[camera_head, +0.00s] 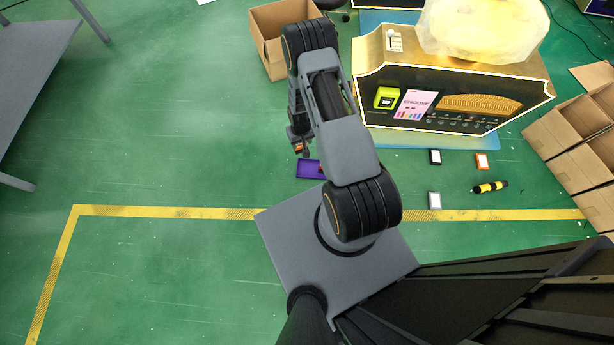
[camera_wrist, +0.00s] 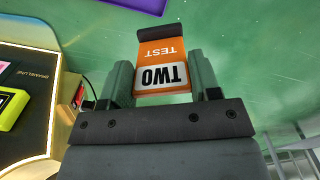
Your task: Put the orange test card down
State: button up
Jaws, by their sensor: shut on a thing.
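The orange test card (camera_wrist: 165,46), with the words TEST and TWO on it, is held between the two fingers of my gripper (camera_wrist: 160,78) in the wrist view. The word TWO is on a white panel at the gripper end. In the head view my gripper (camera_head: 300,146) hangs at the left of my arm, with a small bit of orange at its tip. A purple tray (camera_head: 310,169) lies on the floor close by, partly hidden by my arm. It also shows beyond the card in the wrist view (camera_wrist: 148,5).
The perfume vending machine (camera_head: 375,135) stands to the right. On the floor before it lie a black-edged card (camera_head: 435,157), another orange card (camera_head: 481,161), a grey-white card (camera_head: 434,200) and a black-yellow cylinder (camera_head: 490,187). Cardboard boxes (camera_head: 275,50) stand behind. Floor at left is clear.

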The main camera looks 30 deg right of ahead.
jog(key=d+f+b, duration=0.1)
jog(key=f+b, duration=0.4)
jog(key=f, duration=0.3)
jog(key=w+d+f+b, duration=0.1)
jog(key=f+b, duration=0.5)
jog(key=f, duration=0.3)
jog(key=d+f+b, duration=0.1)
jog(key=f+b, duration=0.4)
jog(key=f, duration=0.4)
jog(key=shift+w+d+f+b, duration=0.25)
jog(key=shift+w+d+b, duration=0.1)
jog(key=shift+d+b, duration=0.05)
jog(key=shift+r, duration=0.1)
jog(key=o, duration=0.5)
jog(key=shift+c, duration=0.2)
jog(key=shift+o, duration=0.8)
